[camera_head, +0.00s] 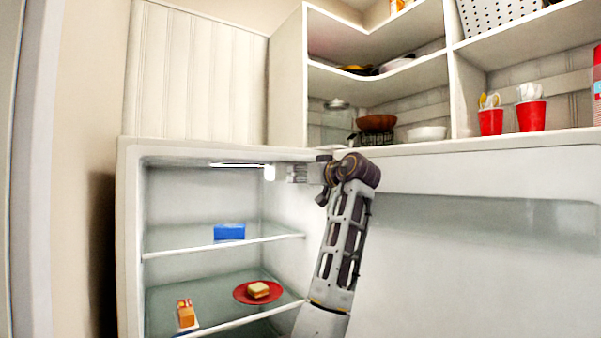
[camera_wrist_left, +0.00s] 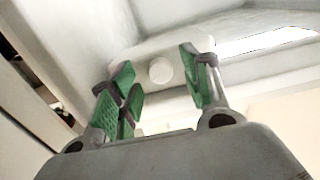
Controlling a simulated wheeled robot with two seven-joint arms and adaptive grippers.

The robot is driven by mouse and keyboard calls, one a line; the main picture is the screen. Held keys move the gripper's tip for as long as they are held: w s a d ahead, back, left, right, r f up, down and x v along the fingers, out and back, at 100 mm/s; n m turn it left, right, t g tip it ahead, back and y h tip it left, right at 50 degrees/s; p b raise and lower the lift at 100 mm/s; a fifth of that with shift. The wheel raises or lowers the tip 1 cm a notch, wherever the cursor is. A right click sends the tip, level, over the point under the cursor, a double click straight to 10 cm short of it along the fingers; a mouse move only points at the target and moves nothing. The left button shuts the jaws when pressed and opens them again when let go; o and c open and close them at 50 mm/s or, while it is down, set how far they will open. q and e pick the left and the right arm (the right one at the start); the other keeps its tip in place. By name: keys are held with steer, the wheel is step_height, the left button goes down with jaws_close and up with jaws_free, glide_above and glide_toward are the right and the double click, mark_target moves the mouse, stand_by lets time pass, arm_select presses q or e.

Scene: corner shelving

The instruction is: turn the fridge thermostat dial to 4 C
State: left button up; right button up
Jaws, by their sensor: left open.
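The thermostat dial (camera_wrist_left: 160,70) is a round white knob on a pale housing, seen between my left fingertips in the left wrist view. No numbers or pointer can be read on it. In the head view the white thermostat unit (camera_head: 269,173) is small, at the top right inside the open fridge (camera_head: 130,230). My left gripper (camera_head: 285,173) reaches in from the right, just beside it. In the wrist view its green-padded fingers (camera_wrist_left: 157,80) are open, on either side of the dial; I cannot tell whether they touch it. My right gripper is not in view.
A lit strip (camera_head: 238,165) runs along the fridge ceiling by the unit. Glass shelves below hold a blue box (camera_head: 229,231), a red plate (camera_head: 240,294) with a sandwich and an orange carton (camera_head: 186,313). The open door (camera_head: 480,270) is at right, with corner shelves (camera_head: 380,85) above.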

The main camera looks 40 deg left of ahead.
arm_select(q)
steer(key=shift+w+a, duration=0.25)
steer(key=shift+a, duration=0.3)
steer(key=c, duration=1)
steer(key=shift+c, duration=0.2)
steer(key=shift+m, duration=2.2)
